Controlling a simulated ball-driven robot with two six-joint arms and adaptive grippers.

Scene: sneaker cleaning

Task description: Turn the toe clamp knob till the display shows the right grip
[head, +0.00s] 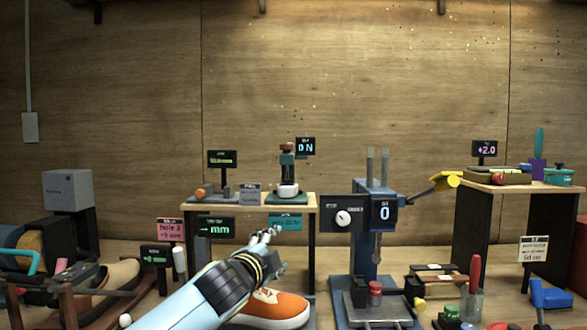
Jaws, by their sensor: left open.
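My left gripper (268,238) reaches in from the lower left and is open, its fingers above an orange sneaker (272,306) with a white sole. The arm and gripper cover part of the sneaker and whatever lies behind it. A teal display (286,222) with small, unreadable text is just behind the fingertips. A dark display (216,227) reading "mm" is to the left. I cannot tell which part is the toe clamp knob; it may be hidden by my arm. My right gripper is not in view.
A blue press (368,262) with a "0" display (384,213) and a dial panel (343,217) stands right of the gripper. A shelf (248,201) with small devices is behind. A red-handled tool (475,272) stands farther right.

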